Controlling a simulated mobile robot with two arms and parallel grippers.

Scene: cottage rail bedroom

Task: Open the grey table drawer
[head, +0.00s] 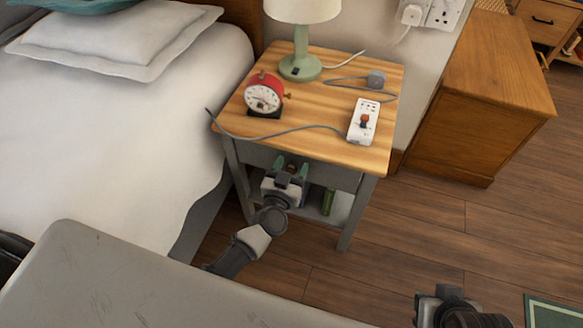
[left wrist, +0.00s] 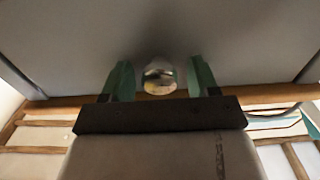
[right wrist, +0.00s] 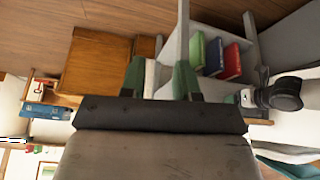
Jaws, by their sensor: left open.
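The grey table (head: 372,190) with a wooden top stands beside the bed. Its grey drawer front (head: 254,153) lies just under the top and looks closed. My left gripper (head: 291,166) is in front of the drawer, fingers toward it. In the left wrist view, a round shiny knob (left wrist: 160,77) on the grey drawer front (left wrist: 215,35) shows between the two green fingers of my left gripper (left wrist: 162,78). The fingers are open and apart from the knob on both sides. My right gripper (right wrist: 160,80) is open and empty, low at the right of the head view.
On the tabletop are a lamp (head: 300,66), a red alarm clock (head: 264,94), a white remote-like box (head: 363,122) and a cable. Books (right wrist: 214,57) stand on the shelf below. The bed (head: 130,130) is at left, a wooden cabinet (head: 455,135) at right. Floor between is clear.

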